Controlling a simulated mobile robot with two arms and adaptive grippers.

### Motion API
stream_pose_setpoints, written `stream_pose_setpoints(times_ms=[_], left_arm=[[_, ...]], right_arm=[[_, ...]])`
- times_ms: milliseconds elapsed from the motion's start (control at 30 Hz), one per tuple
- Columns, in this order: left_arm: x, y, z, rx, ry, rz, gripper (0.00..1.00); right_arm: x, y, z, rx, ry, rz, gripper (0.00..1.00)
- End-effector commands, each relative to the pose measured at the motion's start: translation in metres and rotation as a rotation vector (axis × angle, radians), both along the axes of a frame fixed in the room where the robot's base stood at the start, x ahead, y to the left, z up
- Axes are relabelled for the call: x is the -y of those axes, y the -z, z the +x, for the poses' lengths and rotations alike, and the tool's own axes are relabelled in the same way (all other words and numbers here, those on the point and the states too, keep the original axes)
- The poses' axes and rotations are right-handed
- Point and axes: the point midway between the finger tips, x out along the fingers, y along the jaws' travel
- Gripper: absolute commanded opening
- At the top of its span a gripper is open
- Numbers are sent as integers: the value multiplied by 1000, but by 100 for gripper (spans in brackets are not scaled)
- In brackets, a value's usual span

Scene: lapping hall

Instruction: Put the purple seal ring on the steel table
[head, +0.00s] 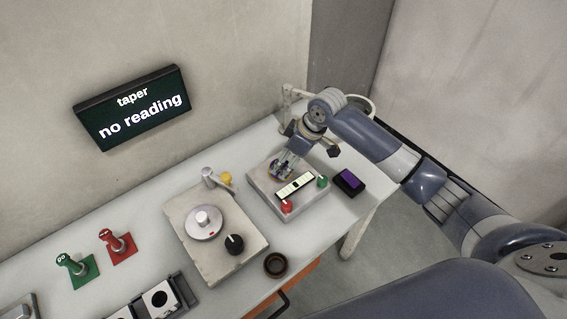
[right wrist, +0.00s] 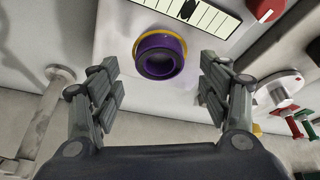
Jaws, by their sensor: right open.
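The purple seal ring (right wrist: 160,55) sits against a yellow collar on the pale gauge block, below its scale strip, in the right wrist view. In the head view the ring (head: 275,168) is small and partly covered by my right gripper (head: 288,160). The right gripper is open, with one finger on each side of the ring in the right wrist view and gaps between. It is not touching the ring as far as I can see. The steel table (head: 190,165) is the long pale top under the devices. My left gripper is not in view.
The gauge block (head: 258,190) has red and green knobs. Beside it is a black box with a purple top (head: 350,180). A plate with a disc (head: 187,240), a dark red ring (head: 275,265) and green and red stands (head: 120,243) occupy the table. A sign (head: 135,108) reads "no reading".

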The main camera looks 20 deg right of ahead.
Motion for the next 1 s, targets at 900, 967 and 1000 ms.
stream_pose_setpoints(times_ms=[900,967,1000], left_arm=[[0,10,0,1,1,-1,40],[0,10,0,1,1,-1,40],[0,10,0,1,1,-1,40]], right_arm=[[25,-81,-23,0,0,0,71],[25,-81,-23,0,0,0,71],[24,-81,-23,0,0,0,71]])
